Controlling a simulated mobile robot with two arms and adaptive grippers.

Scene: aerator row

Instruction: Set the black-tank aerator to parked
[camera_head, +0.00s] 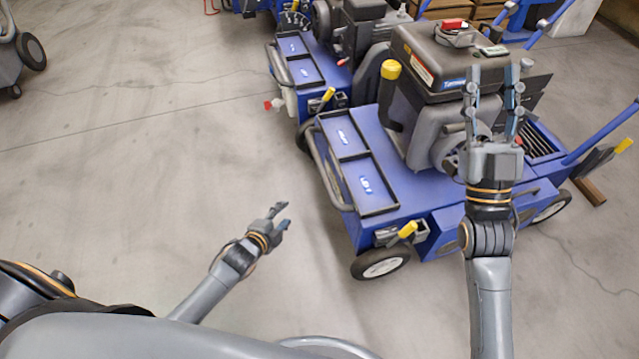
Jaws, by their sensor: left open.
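The near blue aerator (410,193) carries an engine with a black tank (430,65) on top, with a red cap (452,25). A yellow-topped black post (391,69) stands at the engine's left. A small yellow handle (407,229) sits low on the near left corner, and another yellow grip (623,146) is at the far right. My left gripper (284,213) is open and empty over the floor, left of the machine. My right gripper (493,70) is open, fingers pointing up the picture, in front of the engine and hiding part of it. I cannot tell whether it touches anything.
A second blue aerator (305,62) stands close behind, with its own yellow handle (328,94). More machines and wooden crates (450,12) are at the back. A wooden block (590,191) lies by the right side.

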